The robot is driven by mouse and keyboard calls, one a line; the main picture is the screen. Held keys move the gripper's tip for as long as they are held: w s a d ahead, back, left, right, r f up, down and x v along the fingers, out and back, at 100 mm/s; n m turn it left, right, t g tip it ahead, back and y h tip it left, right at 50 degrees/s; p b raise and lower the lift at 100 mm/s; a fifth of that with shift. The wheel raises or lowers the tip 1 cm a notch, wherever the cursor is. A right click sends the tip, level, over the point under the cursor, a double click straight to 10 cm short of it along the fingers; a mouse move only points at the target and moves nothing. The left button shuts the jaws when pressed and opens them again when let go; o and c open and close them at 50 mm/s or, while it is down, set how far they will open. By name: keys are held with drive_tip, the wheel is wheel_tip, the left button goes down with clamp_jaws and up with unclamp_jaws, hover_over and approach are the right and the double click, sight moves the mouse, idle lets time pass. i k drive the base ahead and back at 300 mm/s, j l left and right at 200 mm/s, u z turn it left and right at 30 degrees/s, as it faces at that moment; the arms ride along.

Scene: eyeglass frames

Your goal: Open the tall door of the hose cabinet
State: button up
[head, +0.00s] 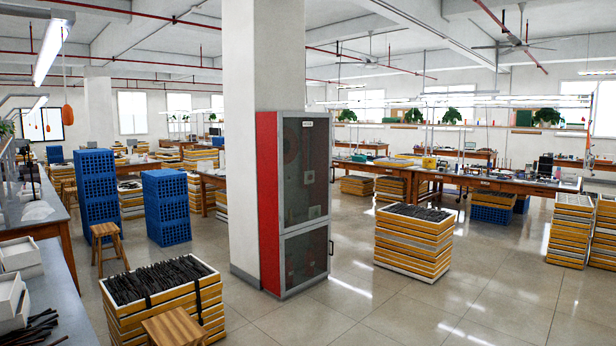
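The hose cabinet (268,200) is tall and red-sided and stands against the right side of a white square column. Its front faces right and has two grey-framed, dark glazed doors. The tall upper door (306,175) looks shut; a white label is near its top and a red round shape shows dimly behind the glass. The shorter lower door (306,257) also looks shut. A dark handle (332,172) stands out at the right edge of the upper door, and another is on the lower door. My gripper is not in view.
Open tiled floor (350,300) lies before the cabinet. A stack of yellow-edged trays (413,243) stands to its right. Another tray stack (165,300) and a wooden stool (175,326) stand at the front left. Blue crates (166,207) are behind the column's left side. Workbenches (490,183) line the back right.

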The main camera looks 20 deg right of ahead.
sight(280, 114)
drive_tip(key=z, duration=0.45)
drive_tip(key=i+l+z, duration=0.1)
drive_tip(key=i+z, duration=0.4)
drive_tip(key=i, duration=2.2)
drive_tip(key=i+l, duration=0.1)
drive_tip(key=i, duration=3.9)
drive_tip(key=i+l, duration=0.15)
drive_tip(key=i, duration=1.85)
drive_tip(key=i+j+u, duration=0.1)
drive_tip(key=u, duration=3.35)
